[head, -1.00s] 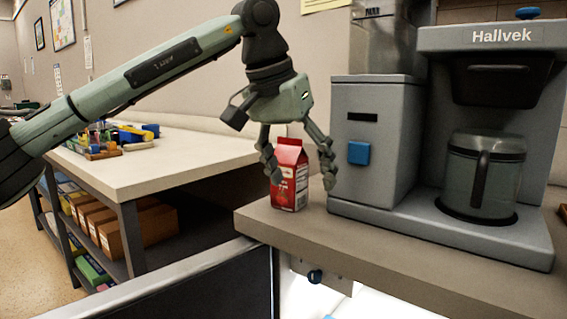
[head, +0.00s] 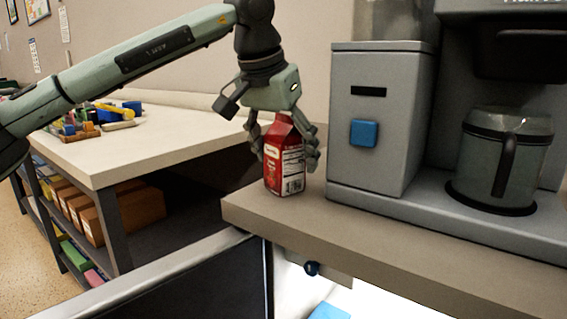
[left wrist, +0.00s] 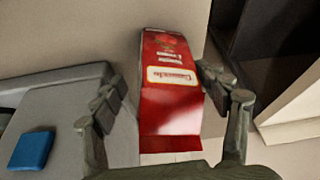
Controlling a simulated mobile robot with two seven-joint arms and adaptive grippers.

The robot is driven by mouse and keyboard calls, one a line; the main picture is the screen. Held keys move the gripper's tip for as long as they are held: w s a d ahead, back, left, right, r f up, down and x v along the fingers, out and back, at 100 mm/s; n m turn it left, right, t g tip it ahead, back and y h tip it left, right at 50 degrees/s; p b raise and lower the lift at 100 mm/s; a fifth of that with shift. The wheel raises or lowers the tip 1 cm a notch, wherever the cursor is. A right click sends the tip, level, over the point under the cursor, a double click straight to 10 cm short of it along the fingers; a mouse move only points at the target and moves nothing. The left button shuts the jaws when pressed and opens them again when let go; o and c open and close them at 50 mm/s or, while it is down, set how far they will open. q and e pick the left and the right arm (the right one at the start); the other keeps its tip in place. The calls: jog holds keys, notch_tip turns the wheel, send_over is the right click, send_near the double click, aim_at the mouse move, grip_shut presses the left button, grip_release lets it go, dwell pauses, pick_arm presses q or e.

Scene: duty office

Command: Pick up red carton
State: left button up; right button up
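The red carton (head: 285,157) stands upright near the left end of the grey-brown counter (head: 400,228). It has a white label on its side. My left gripper (head: 284,152) points down from above, with one finger on each side of the carton. In the left wrist view the carton (left wrist: 171,85) lies between the fingers. The right-hand finger there is against or very close to it, while a narrow gap shows beside the left-hand finger. The left gripper is open around the carton, partly closed. My right gripper is in neither view.
A grey coffee machine (head: 378,130) with a blue button and a glass pot (head: 503,160) stands close right of the carton. A lower bench (head: 150,165) with colourful items and shelved boxes is at left, beyond a gap.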

pick_arm(q)
jog(key=x, duration=0.2)
jog(key=shift+w+f, duration=0.15)
jog(key=shift+f, duration=0.1)
jog(key=shift+r, duration=0.1)
jog(key=shift+c, duration=0.4)
jog(key=c, duration=1.4)
